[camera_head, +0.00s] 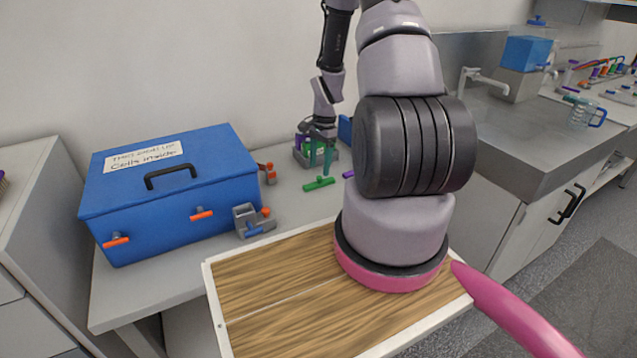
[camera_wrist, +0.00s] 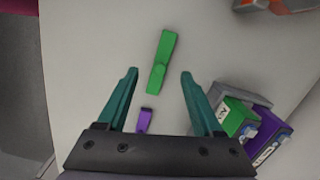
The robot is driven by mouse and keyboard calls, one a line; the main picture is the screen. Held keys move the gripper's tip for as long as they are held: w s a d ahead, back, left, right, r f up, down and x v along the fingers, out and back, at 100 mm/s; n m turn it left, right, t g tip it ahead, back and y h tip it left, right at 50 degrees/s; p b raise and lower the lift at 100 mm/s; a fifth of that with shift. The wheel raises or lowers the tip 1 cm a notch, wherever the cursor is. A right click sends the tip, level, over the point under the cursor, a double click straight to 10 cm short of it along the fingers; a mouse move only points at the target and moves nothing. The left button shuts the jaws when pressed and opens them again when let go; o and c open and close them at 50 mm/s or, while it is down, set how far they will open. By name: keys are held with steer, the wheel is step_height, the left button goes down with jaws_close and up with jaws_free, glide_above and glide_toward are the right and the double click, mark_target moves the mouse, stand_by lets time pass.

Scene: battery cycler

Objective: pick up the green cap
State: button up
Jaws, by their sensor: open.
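The green cap (camera_head: 319,184) lies on the grey worktop to the right of the blue box. It also shows in the wrist view (camera_wrist: 161,60), a long flat piece with a wider rounded end, just beyond the fingertips and between their lines. My gripper (camera_wrist: 159,74) has teal fingers spread apart with nothing between the tips. In the head view my gripper (camera_head: 320,160) hangs above the worktop close to the green cap, apart from it as far as I can tell.
A purple cap (camera_wrist: 145,120) lies near the gripper base. A grey holder with green and purple cells (camera_wrist: 240,115) stands right of the fingers. The blue box (camera_head: 165,190) with orange latches and a grey clamp-like part (camera_head: 247,222) stand left on the worktop.

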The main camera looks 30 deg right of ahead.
mark_target(319, 177)
steer(key=shift+w+f, duration=0.1)
steer(key=shift+f, duration=2.65)
jaws_close()
